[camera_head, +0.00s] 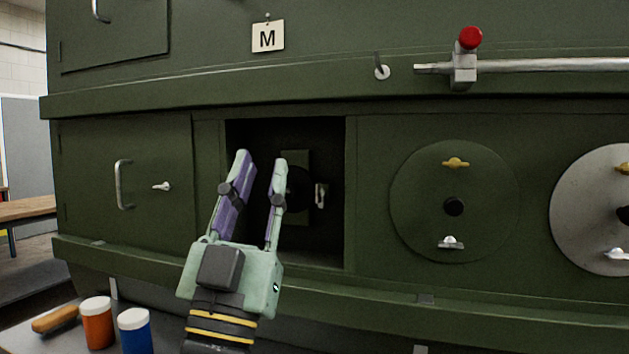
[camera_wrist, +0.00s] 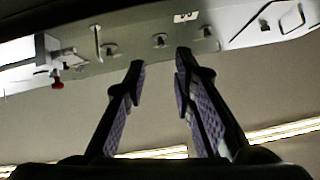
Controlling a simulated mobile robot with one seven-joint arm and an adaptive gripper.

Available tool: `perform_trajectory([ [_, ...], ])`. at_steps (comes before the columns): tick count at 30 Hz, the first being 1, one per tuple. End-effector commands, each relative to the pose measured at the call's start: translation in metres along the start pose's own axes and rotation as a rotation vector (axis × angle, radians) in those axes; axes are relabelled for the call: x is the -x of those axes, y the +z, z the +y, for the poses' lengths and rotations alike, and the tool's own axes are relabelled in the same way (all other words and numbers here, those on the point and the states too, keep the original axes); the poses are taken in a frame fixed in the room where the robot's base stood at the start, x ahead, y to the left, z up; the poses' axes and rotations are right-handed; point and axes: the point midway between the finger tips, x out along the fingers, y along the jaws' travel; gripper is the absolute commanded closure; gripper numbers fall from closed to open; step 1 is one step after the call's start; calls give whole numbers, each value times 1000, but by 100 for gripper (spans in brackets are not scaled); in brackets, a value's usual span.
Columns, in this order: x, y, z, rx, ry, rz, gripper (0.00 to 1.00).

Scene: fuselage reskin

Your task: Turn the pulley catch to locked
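A square dark recess (camera_head: 262,132) opens in the green fuselage wall. Inside it is a greenish plate (camera_head: 294,160) with a dark round part, perhaps the pulley, partly hidden behind my right finger. A small pale metal catch (camera_head: 321,195) stands upright just right of it; I cannot tell whether it is locked. My gripper (camera_head: 260,158) is in front of the recess, its fingers pointing up, open and empty. The fingers appear apart from the catch, which is to their right. In the wrist view my gripper (camera_wrist: 160,62) is also open, with nothing between the fingers.
Right of the recess are a green disc (camera_head: 420,205) and a grey disc (camera_head: 580,200), each with small fittings. A metal bar (camera_head: 550,65) with a red knob (camera_head: 470,38) is above. A handled door (camera_head: 90,180) is left. Orange (camera_head: 97,325) and blue (camera_head: 135,335) jars stand below.

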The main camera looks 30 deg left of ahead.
Motion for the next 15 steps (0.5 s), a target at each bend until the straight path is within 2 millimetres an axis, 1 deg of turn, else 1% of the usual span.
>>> perform_trajectory([
  [1, -8, 18, 4, 23, 33, -97, 76],
  [2, -8, 31, 9, 45, 51, -155, 76],
  [3, -8, 48, 12, 71, 69, -229, 76],
  [6, -1, 85, 18, 122, 93, -383, 76],
  [9, 7, 107, 20, 153, 101, -477, 76],
  [10, 9, 111, 21, 158, 102, -494, 76],
  [13, 7, 119, 22, 169, 103, -521, 76],
  [15, 0, 122, 23, 171, 103, -522, 76],
])
